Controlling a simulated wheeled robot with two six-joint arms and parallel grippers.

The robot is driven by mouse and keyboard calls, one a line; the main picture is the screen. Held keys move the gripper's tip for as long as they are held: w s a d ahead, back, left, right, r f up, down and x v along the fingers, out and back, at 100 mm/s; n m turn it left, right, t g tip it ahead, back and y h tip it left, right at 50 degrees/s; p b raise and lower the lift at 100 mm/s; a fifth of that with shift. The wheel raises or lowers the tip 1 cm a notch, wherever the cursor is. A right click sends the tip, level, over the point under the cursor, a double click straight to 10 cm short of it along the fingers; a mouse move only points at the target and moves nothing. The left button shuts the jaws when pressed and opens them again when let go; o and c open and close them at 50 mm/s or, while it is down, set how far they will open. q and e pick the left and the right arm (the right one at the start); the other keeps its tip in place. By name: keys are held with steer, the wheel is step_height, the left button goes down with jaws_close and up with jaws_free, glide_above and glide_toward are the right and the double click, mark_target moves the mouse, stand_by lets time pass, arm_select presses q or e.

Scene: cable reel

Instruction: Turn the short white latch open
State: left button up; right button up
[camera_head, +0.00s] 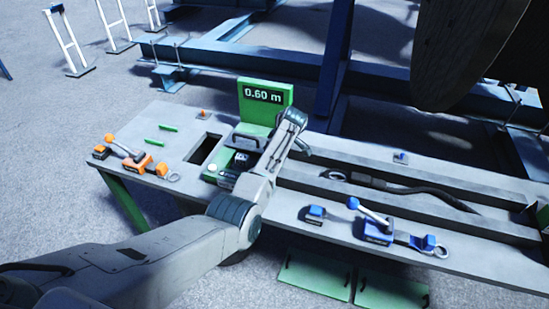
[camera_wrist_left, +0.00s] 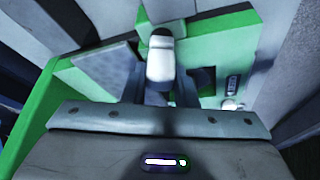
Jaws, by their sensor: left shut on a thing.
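The short white latch (camera_wrist_left: 160,62) shows in the left wrist view as a stubby white bar with a dark band, on a green panel. My left gripper (camera_wrist_left: 160,88) has its two dark fingers shut on the latch, one on each side. My right gripper is in neither view.
The grey bench (camera_head: 129,118) carries an orange clamp (camera_head: 140,160) at left and a blue clamp (camera_head: 378,228) at right. A black cable (camera_head: 425,194) lies in the bench channel. A large reel (camera_head: 455,50) hangs over the back right. A small white knob (camera_head: 212,168) sits left of my wrist.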

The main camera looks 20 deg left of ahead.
arm_select(q)
steer(key=n+g+b, duration=0.1)
steer(key=n+b, duration=0.1)
steer(key=n, duration=0.1)
steer(key=shift+f+b, duration=0.1)
steer(key=shift+b, duration=0.2)
steer(key=shift+n+g+b, duration=0.4)
steer(key=shift+n+b, duration=0.25)
steer(key=shift+n, duration=0.05)
steer(key=o, duration=1)
steer(key=shift+r, duration=0.2)
